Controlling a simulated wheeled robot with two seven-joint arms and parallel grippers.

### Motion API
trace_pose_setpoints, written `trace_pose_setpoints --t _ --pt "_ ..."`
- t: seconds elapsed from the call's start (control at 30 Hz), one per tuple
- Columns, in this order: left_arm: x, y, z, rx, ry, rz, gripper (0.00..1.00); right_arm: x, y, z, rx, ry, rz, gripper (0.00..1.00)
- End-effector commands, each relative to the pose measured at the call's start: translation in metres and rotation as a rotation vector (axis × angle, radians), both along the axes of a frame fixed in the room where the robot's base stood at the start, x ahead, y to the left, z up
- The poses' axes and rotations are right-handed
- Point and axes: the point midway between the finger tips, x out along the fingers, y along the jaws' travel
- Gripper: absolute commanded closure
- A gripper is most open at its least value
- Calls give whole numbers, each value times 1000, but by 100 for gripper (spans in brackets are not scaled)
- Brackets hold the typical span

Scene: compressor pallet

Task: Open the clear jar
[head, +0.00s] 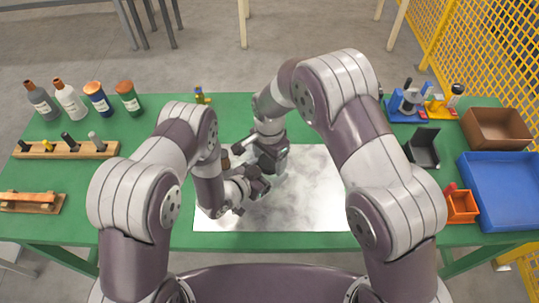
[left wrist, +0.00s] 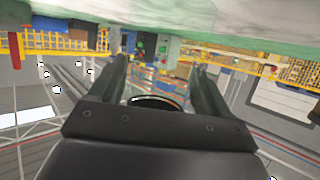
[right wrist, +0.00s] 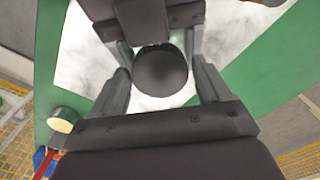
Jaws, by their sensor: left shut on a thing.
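The clear jar is almost wholly hidden behind my grippers in the head view. Its dark round lid (right wrist: 160,72) shows from above in the right wrist view, and a dark round edge of it (left wrist: 155,101) shows between the left fingers in the left wrist view. My left gripper (head: 260,184) is shut on the jar from the side, above the white mat. My right gripper (head: 254,161) points down over the lid. Its fingers stand on either side of the lid, with a small gap seeming to show, so it looks open. The jar's clear body cannot be made out.
The marbled white mat (head: 310,205) lies on the green table (head: 165,225). Bottles (head: 70,100) and a wooden peg rack (head: 65,151) stand left. A blue tray (head: 500,190), brown box (head: 497,128), black open box (head: 423,148) and orange bin (head: 461,206) stand right.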

Motion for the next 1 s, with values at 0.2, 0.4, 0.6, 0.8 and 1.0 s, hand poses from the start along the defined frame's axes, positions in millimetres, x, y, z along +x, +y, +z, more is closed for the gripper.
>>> trace_pose_setpoints --t 0.2,0.4,0.6,0.8,1.0 --pt "0 0 0 -1 -1 0 100 0 0 0 0 0 5 73" --pt "0 0 0 0 -1 0 100 0 0 0 0 0 367 73" --pt "0 0 0 0 -1 0 100 0 0 1 0 0 598 73" --pt "0 0 0 -1 -1 0 100 0 0 1 0 0 597 73" --pt "0 0 0 -1 -1 0 100 0 0 1 0 0 596 11"
